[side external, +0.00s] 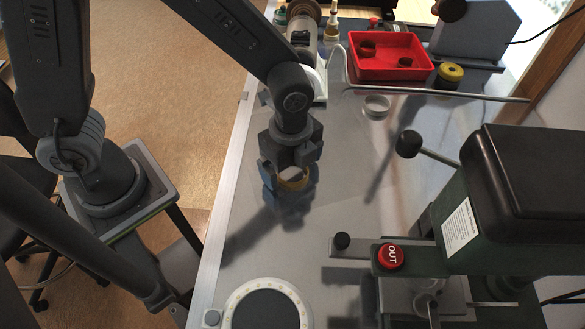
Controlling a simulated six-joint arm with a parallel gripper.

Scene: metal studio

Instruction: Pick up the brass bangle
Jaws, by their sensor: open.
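The brass bangle (296,184) shows as a gold-coloured curve at the lower end of my gripper (284,186), over the grey bench top. My gripper points down and is open, with its fingers about the bangle. Most of the bangle is hidden by the gripper and its shadow. I cannot tell whether the fingers touch it.
A silver ring (376,106) lies on the bench (330,215). A green press (450,220) fills the right. A round lit disc (236,300) is at the front.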

